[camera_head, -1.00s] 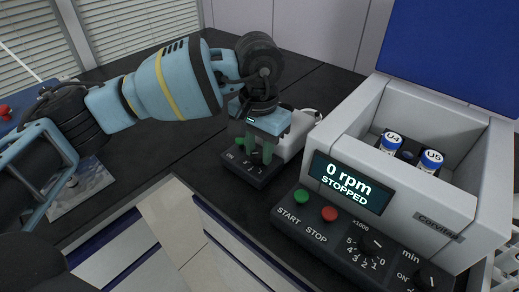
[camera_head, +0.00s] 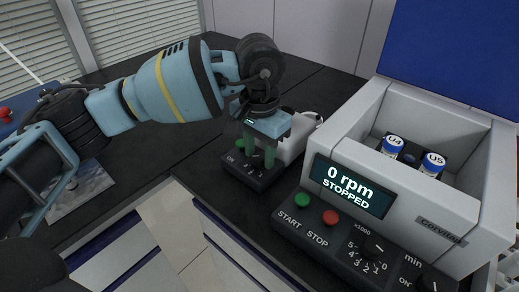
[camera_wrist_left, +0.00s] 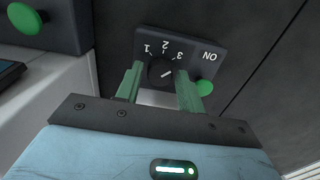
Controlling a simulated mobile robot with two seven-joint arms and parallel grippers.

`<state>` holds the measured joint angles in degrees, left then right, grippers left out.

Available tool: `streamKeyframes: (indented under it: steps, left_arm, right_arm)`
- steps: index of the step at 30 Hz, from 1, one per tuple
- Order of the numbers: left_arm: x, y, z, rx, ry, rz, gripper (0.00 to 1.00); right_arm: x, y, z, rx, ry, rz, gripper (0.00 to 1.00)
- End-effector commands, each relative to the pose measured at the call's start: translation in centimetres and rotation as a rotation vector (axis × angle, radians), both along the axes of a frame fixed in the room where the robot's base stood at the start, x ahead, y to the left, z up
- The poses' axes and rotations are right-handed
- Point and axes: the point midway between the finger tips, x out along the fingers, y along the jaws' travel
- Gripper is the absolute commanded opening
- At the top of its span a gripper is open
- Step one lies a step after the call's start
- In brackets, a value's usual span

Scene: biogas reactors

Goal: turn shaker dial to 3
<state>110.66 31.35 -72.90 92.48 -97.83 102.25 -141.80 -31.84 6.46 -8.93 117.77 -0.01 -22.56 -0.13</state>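The shaker's dark control box (camera_head: 252,172) sits on the black bench, left of the centrifuge. Its black dial (camera_wrist_left: 161,74) has a white pointer line and the marks 1, 2 and 3 around it; the line slants up and right in the left wrist view, roughly toward the 3. My left gripper (camera_head: 259,155) points down over the box. Its two green fingers (camera_wrist_left: 160,71) stand on either side of the dial, with a narrow gap on at least one side. A green button (camera_wrist_left: 204,88) marked ON is beside the right-hand finger. My right gripper is not in view.
The centrifuge (camera_head: 455,212) stands close on the right, showing "0 rpm STOPPED", with its blue lid up and tubes U4 and U5 inside. Its panel (camera_head: 350,248) carries START and STOP buttons and dials. A white device body (camera_head: 298,143) is behind the gripper. The bench behind is clear.

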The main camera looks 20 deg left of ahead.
Motion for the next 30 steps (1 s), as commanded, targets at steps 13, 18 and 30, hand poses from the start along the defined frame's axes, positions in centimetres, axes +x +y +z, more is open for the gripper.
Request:
streamKeyframes:
  steps: [13,18,30]
  left_arm:
    - [0.0,0.0,4.6,0.000,-0.003,0.000,0.38]
    - [0.0,0.0,6.8,0.000,-0.002,0.000,0.38]
    - [0.0,0.0,7.8,0.000,0.000,0.000,0.38]
  right_arm:
    - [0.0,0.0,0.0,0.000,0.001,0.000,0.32]
    - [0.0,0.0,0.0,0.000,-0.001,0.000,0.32]
    - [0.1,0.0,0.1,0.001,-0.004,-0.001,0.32]
